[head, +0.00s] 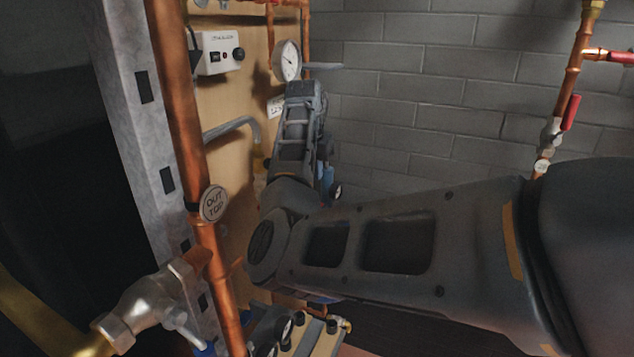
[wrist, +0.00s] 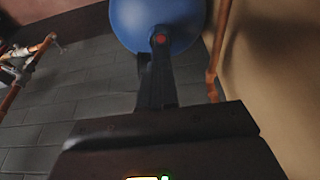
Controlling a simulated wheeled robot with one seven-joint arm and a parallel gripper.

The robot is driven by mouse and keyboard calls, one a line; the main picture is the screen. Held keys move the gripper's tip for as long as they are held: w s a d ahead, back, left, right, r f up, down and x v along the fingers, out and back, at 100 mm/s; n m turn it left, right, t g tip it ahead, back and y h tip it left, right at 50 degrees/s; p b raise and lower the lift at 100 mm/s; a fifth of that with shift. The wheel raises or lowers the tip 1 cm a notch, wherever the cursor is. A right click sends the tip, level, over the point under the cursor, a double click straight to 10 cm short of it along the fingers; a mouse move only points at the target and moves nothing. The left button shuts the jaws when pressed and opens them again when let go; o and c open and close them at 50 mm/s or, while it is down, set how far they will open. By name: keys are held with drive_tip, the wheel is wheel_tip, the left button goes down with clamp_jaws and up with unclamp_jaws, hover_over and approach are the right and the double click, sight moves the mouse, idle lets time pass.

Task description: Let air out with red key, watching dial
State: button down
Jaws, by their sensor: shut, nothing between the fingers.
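The round white dial (head: 287,60) faces me in the head view, above my forearm, with a dark needle; its reading is too small to tell. My gripper (wrist: 157,62) shows in the wrist view with its dark fingers together and empty. They point at a round blue vessel (wrist: 158,14). A small red spot (wrist: 160,40) shows at the fingertips, against the vessel; I cannot tell whether it is the red key or whether the fingers touch it. In the head view my arm hides the gripper.
A copper pipe with an OUT TOP tag (head: 214,204) and a metal valve (head: 150,308) stand close at left. A white switch box (head: 217,53) is on the wooden board. A red-handled valve (head: 570,112) is on the right pipe. The block wall (head: 430,110) is bare.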

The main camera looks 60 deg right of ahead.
sight(321, 204)
drive_tip(key=shift+b+x, duration=4.6)
drive_tip(key=shift+x, duration=0.25)
